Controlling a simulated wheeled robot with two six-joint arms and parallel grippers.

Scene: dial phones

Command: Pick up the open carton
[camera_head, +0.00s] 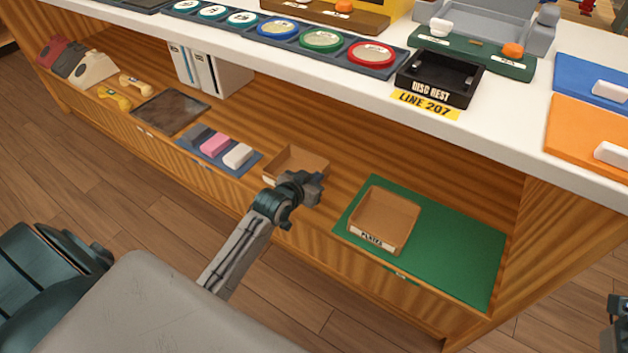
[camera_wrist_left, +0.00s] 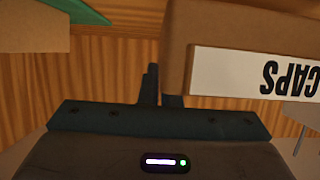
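An open brown carton (camera_head: 292,160) sits on the wooden lower shelf, right of a blue-grey mat. In the left wrist view the carton (camera_wrist_left: 225,22) shows close up, with a white label reading CAPS upside down. My left gripper (camera_head: 312,184) is at the carton's near right side. In the left wrist view its fingers (camera_wrist_left: 160,88) are close together at the carton's edge; the carton hides most of one finger, and they look shut on its wall. A second open carton (camera_head: 385,218), labelled, sits on a green mat (camera_head: 460,250). A piece of my right arm (camera_head: 618,312) shows at the right edge; its fingers are unclear.
The blue-grey mat (camera_head: 187,143) holds pink, white and dark blocks. A dark tray (camera_head: 170,112), telephone handsets and white binders (camera_head: 200,70) stand further left. The white counter (camera_head: 340,85) overhangs the shelf, with a black DISC REST tray (camera_head: 440,78) on it.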

